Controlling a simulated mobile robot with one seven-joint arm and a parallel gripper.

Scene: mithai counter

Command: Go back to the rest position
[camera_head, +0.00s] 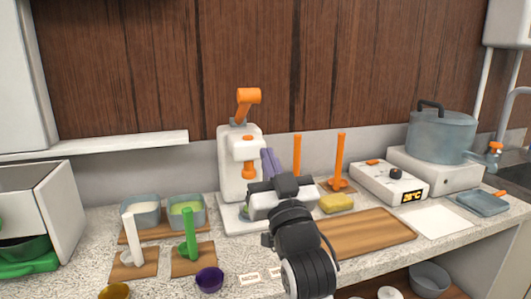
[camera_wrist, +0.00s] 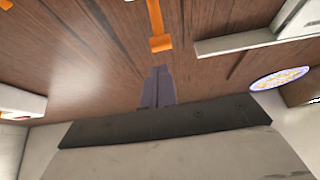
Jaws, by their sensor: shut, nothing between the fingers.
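My gripper (camera_head: 269,163) is raised above the counter, in front of the white machine (camera_head: 238,165) with orange parts. Its purple-grey fingers point up and away towards the wooden wall. In the wrist view the fingers (camera_wrist: 157,88) are pressed together with nothing between them. The machine's orange lever (camera_head: 247,97) stands above and left of the fingers in the head view. My wrist hides part of the machine's base and of the counter behind it.
A wooden board (camera_head: 368,238), yellow sponge (camera_head: 336,203), white box with display (camera_head: 389,182) and grey pot (camera_head: 441,134) are to the right. Two bins (camera_head: 143,213), a green-handled tool (camera_head: 190,238) and a purple bowl (camera_head: 209,279) are to the left. A shelf (camera_head: 95,146) juts out.

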